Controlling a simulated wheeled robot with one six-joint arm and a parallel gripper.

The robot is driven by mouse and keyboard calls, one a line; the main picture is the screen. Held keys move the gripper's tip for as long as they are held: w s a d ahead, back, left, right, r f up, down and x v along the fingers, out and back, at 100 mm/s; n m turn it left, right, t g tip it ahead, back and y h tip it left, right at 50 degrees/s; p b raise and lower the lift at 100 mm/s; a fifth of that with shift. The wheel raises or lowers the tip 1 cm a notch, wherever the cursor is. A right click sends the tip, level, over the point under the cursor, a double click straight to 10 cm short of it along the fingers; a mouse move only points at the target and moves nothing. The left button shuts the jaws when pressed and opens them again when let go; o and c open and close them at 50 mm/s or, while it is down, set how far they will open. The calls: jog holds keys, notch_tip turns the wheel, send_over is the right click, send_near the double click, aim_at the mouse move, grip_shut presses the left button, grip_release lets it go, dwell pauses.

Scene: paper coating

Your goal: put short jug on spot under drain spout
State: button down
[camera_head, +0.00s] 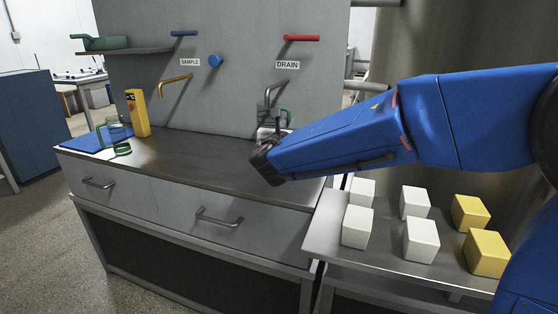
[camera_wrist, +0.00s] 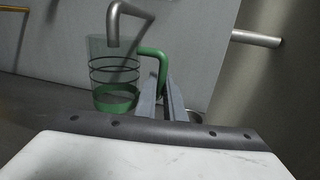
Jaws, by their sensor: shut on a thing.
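A clear jug with dark rings, a green base and a green handle (camera_wrist: 113,75) stands upright in the wrist view. In the head view its green part (camera_head: 288,115) shows beyond my wrist. My gripper (camera_wrist: 161,84) is shut on the green handle, at the jug's right side. In the head view my gripper's dark end (camera_head: 266,162) is over the counter's right end. I cannot tell whether the base touches the counter; the spot is hidden.
The counter (camera_head: 190,155) is clear in its middle. At its left are a blue mat (camera_head: 84,142), green-handled glassware (camera_head: 121,149) and a yellow device (camera_head: 138,112). A red lever (camera_head: 301,38) and yellow sample spout (camera_head: 175,80) jut from the panel. White and yellow blocks (camera_head: 420,239) stand lower right.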

jog(key=shift+f, duration=4.75)
jog(key=shift+f, duration=0.6)
jog(key=c, duration=1.8)
grip_release()
jog(key=shift+c, duration=0.2)
jog(key=shift+r, duration=0.1)
jog(key=shift+r, duration=0.25)
jog(key=s, duration=0.3)
jog(key=s+a, duration=0.1)
jog(key=s, duration=0.6)
jog(key=shift+s+a+r, duration=0.25)
jog(key=shift+a+r, duration=0.05)
jog(key=shift+a, duration=0.1)
jog(key=shift+s, duration=0.7)
